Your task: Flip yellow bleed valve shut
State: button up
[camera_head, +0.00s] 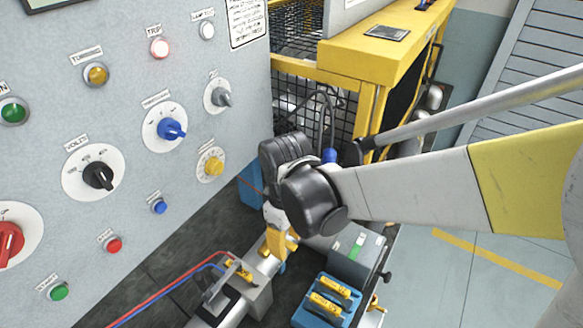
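A small yellow lever-like part (240,269) sits on grey pipework (258,292) at the bottom centre; it may be the bleed valve, but it is too small to read its position. My gripper (280,262) hangs below the dark wrist joint, pointing down over the far end of this pipework, to the right of the lever. More yellow shows right at the gripper, and I cannot tell whether it is a valve handle or part of the gripper. The fingertips are small and partly hidden, so their opening and any contact cannot be told.
A grey control panel (150,210) with knobs and buttons stands on the left. Red and blue hoses (165,292) cross the dark bench. A blue tray (322,303) with yellow pieces and a grey box (357,256) sit right of my gripper. A yellow frame (375,60) stands behind.

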aim_at(288, 244)
notch_tip(288, 244, up, 12)
dwell(0.6)
